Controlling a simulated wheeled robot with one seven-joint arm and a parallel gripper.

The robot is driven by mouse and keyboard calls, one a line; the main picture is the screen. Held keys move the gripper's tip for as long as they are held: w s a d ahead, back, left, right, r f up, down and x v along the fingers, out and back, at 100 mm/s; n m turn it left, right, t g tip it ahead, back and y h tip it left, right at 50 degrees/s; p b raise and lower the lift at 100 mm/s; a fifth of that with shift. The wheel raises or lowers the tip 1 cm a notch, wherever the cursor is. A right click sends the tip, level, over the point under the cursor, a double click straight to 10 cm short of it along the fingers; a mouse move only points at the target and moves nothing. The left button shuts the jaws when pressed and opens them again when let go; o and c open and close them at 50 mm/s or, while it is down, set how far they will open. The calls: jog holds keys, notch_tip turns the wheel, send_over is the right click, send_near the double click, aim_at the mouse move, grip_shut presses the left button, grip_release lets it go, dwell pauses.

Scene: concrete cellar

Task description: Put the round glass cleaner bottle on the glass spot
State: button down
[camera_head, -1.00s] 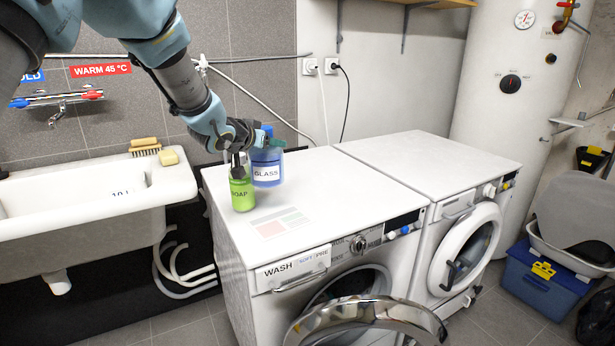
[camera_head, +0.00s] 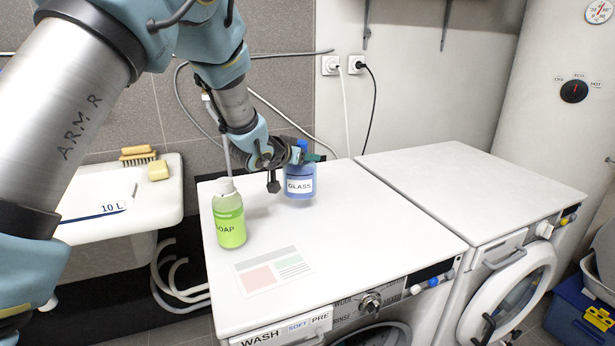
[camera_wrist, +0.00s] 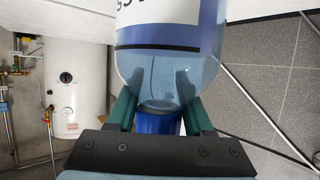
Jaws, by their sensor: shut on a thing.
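The glass cleaner bottle (camera_head: 300,183), round and blue with a white GLASS label, is at the back of the left washing machine's top. My gripper (camera_head: 303,155) is shut on its neck, just under the blue cap. In the wrist view the green fingers (camera_wrist: 160,112) sit on both sides of the neck, and the clear blue bottle (camera_wrist: 165,72) fills the top middle. I cannot tell whether its base touches the top. A flat marked patch (camera_head: 273,270) with grey, red and green fields lies near the front; its small print is unreadable, so I cannot tell the glass spot.
A green SOAP bottle (camera_head: 230,222) stands left of the glass cleaner, behind the patch. A sink (camera_head: 120,200) is at the left. A second white machine (camera_head: 465,185) adjoins on the right. The right part of the left machine's top (camera_head: 385,230) is clear.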

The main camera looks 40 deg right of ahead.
aim_at(305, 173)
jog(key=shift+f+p, duration=0.5)
jog(key=shift+f, duration=1.95)
jog(key=shift+f, duration=0.2)
jog(key=shift+c, duration=1.5)
grip_release()
